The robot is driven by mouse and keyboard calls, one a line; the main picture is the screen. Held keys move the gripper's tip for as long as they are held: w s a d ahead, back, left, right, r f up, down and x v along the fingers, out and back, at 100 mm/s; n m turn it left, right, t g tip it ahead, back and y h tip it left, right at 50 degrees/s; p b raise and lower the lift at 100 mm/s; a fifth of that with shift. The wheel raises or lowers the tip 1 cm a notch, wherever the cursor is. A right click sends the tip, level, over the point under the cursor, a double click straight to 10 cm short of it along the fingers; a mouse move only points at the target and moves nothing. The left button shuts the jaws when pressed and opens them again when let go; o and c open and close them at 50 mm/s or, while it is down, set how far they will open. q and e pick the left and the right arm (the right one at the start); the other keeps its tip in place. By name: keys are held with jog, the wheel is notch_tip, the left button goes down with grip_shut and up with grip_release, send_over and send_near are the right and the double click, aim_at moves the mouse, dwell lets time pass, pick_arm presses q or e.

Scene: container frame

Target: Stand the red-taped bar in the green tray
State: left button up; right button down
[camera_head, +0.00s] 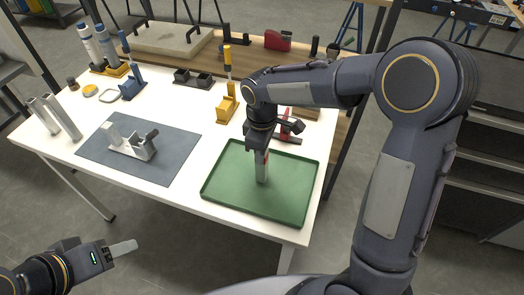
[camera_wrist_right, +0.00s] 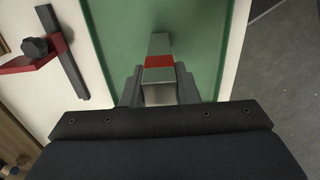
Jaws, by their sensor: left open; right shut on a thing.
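The red-taped bar (camera_head: 262,168) is a silver metal bar with a red band near its top. It is upright over the green tray (camera_head: 225,195), toward the tray's upper middle. My right gripper (camera_head: 261,152) points down and is shut on the bar's upper part. In the right wrist view the bar (camera_wrist_right: 159,45) and its red band show between the fingers (camera_wrist_right: 158,88). I cannot tell for sure whether the bar's lower end touches the tray floor. My left gripper (camera_head: 122,248) is open and empty, low at the left, off the table's front edge.
Two plain silver bars (camera_head: 62,117) stand at the left edge. A yellow holder (camera_head: 228,108) stands behind the tray.

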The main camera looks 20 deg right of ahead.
jog(key=shift+f, duration=0.3)
jog(key=shift+f, duration=0.15)
jog(key=c, duration=1.1)
grip_release()
